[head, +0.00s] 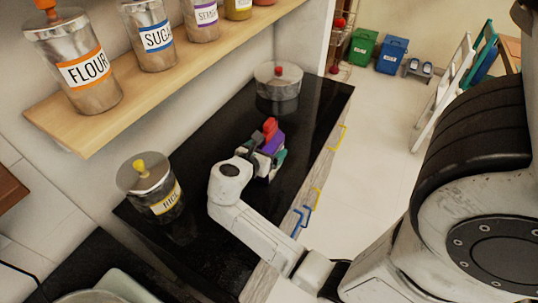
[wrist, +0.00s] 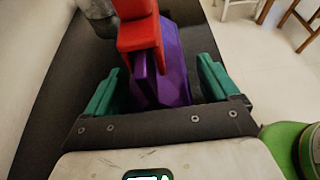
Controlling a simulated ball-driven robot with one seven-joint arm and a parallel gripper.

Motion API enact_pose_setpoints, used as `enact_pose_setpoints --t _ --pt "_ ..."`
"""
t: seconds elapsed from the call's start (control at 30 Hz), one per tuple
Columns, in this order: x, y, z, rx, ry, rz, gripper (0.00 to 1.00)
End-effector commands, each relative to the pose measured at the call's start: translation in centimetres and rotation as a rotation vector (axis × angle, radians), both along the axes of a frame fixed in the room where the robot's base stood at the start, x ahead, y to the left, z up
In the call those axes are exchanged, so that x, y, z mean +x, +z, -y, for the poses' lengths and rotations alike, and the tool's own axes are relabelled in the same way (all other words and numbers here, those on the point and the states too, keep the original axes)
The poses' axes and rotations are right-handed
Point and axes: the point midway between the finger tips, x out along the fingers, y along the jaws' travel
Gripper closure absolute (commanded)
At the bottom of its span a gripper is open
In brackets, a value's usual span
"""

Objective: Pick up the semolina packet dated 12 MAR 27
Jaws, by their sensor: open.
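A purple packet (wrist: 176,62) stands between the two green fingers of my gripper (wrist: 160,82) in the wrist view, with a gap to the right finger. My gripper is open. A red packet or block (wrist: 138,38) stands against the purple one, at its far left. In the head view the red piece (head: 270,128) and purple piece (head: 272,143) show just beyond my gripper (head: 266,153), over the black counter. No date can be read on either, so I cannot tell which is dated 12 MAR 27.
The black counter (head: 222,125) holds a rice jar (head: 152,187) at left and a lidded glass jar (head: 278,88) at the back. A wooden shelf (head: 150,88) with labelled jars hangs above. Green (head: 362,47) and blue (head: 392,54) bins stand on the floor.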

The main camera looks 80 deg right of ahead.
Motion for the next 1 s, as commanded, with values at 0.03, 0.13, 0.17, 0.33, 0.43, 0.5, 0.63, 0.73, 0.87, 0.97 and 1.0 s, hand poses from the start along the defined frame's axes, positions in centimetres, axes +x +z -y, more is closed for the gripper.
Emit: enact_pose_setpoints --t 0.03,0.13,0.17,0.33,0.43,0.5,0.63,0.73,0.87,0.97,1.0 --pt "0.01 0.0 -0.01 0.0 0.0 0.0 0.12" --pt "0.01 0.01 -0.02 0.0 0.0 0.0 0.15" --pt "0.01 0.02 -0.01 0.0 0.0 0.0 0.17" --pt "0.03 0.02 -0.03 0.0 0.0 0.0 0.34" --pt "0.03 0.02 -0.03 0.0 0.0 0.0 0.43" --pt "0.03 0.02 -0.03 0.0 0.0 0.0 0.5" --pt "0.03 0.03 -0.04 0.0 0.0 0.0 0.62" --pt "0.03 0.04 -0.03 0.0 0.0 0.0 0.72" --pt "0.03 0.04 -0.03 0.0 0.0 0.0 0.84" --pt "0.07 0.15 -0.02 -0.002 0.0 0.002 0.87" --pt "0.07 0.15 -0.02 -0.002 0.0 0.002 0.87"
